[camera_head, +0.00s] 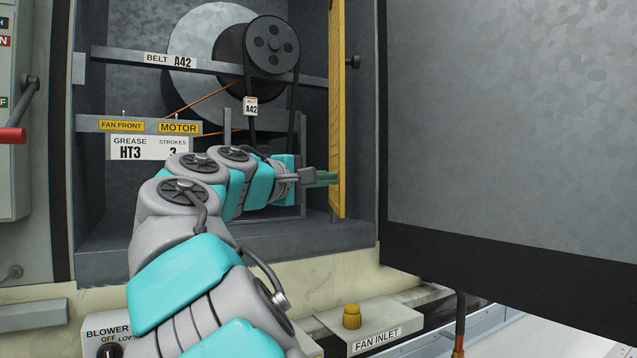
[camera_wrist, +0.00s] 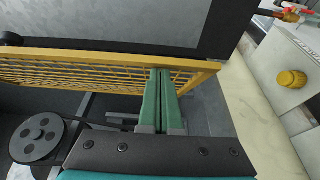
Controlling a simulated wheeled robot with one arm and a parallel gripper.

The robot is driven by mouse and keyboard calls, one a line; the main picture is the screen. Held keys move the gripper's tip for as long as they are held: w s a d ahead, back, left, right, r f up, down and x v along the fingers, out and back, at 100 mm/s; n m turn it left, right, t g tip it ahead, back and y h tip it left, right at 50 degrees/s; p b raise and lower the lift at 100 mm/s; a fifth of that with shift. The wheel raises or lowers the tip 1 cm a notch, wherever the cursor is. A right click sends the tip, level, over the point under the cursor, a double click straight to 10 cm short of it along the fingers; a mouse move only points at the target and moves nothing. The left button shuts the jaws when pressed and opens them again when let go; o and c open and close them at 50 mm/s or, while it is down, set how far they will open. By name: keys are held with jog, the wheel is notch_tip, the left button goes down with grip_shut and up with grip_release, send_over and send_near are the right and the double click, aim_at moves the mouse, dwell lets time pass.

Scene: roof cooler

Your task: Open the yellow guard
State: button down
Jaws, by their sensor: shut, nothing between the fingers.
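The yellow guard (camera_head: 337,110) stands swung out at the right side of the blower compartment, seen nearly edge-on in the head view. In the wrist view its yellow frame (camera_wrist: 100,56) and mesh run across the upper part. My gripper (camera_head: 332,178) is shut and empty. Its green fingers reach the guard's inner face, on the side towards the belt; in the wrist view the closed fingertips (camera_wrist: 161,72) overlap the mesh near the frame's end bar. I cannot tell whether they press on it.
The compartment behind is exposed, with a black pulley (camera_head: 272,45), a belt and an A42 tag (camera_head: 250,105). A large grey door panel (camera_head: 510,120) stands right of the guard. A yellow cap (camera_head: 352,316) sits below. A red-handled lever (camera_head: 12,135) is at far left.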

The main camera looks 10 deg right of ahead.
jog(key=d+n+t+y+p, duration=0.4)
jog(key=d+n+t+y, duration=0.1)
jog(key=d, duration=1.2)
jog(key=shift+y, duration=0.6)
